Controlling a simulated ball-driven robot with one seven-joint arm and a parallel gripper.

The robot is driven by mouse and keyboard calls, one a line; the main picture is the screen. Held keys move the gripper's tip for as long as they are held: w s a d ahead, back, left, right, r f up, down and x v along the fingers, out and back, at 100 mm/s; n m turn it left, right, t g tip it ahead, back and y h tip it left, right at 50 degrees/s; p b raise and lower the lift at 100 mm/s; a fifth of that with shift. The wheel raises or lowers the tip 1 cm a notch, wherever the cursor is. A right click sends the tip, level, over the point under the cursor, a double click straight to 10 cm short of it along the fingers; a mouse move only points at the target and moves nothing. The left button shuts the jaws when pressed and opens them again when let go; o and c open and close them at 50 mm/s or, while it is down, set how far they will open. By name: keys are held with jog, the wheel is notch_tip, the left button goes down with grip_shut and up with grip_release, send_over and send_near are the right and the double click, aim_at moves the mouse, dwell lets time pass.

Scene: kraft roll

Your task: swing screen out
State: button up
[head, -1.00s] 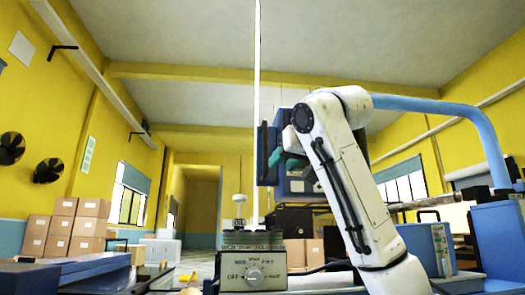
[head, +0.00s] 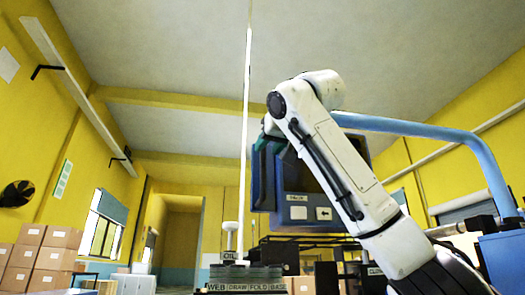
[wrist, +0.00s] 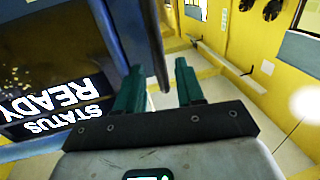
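The screen is a blue-framed box (head: 310,212) hung from a pale blue overhead tube arm (head: 430,133). In the wrist view its dark display (wrist: 50,90) reads STATUS READY, upside down, at the left. A dark upright bar (wrist: 154,40), apparently the screen's handle, runs along its edge. My gripper (wrist: 160,85) has its two green fingers apart, with the end of the bar showing in the gap between them. I cannot tell whether they touch it. In the head view my gripper (head: 268,150) is at the screen's upper left side, partly hidden by my arm.
A thin white pole (head: 246,120) rises left of the screen above a labelled box (head: 245,278). Stacked cartons (head: 40,255) stand at the far left. A blue cabinet (head: 502,260) is at the right. Space left of the screen looks open.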

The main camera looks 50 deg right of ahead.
aim_at(264, 151)
jog(key=shift+p+x, duration=0.35)
jog(key=shift+x, duration=1.75)
grip_shut()
